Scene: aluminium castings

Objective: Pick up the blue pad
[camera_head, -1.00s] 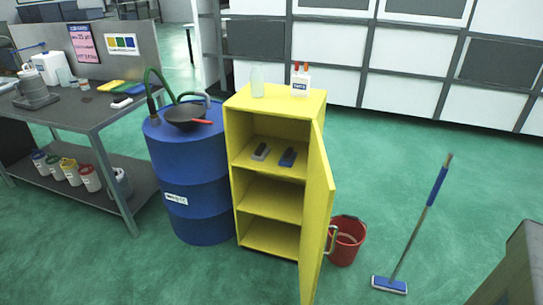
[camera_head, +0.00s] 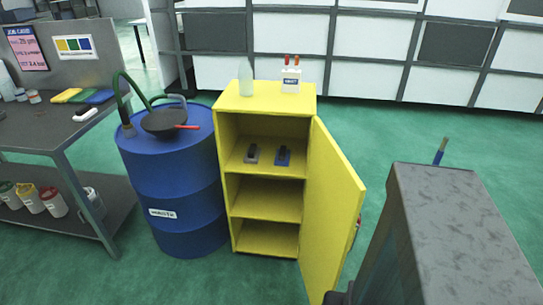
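The blue pad (camera_head: 283,158) lies on the top inner shelf of the yellow cabinet (camera_head: 262,103), on the right. It looks like a small block with a darker part on top. A similar grey pad (camera_head: 252,158) lies to its left, with a small gap between them. The cabinet door (camera_head: 334,205) stands open, swung out to the right and toward me. My gripper is not recognisable in this view.
A blue drum (camera_head: 172,185) with a dark pan on it stands left of the cabinet. A bottle (camera_head: 246,80) and a white container (camera_head: 291,80) stand on top. A grey-topped block (camera_head: 460,225) fills the lower right. Green floor shows in front of the cabinet.

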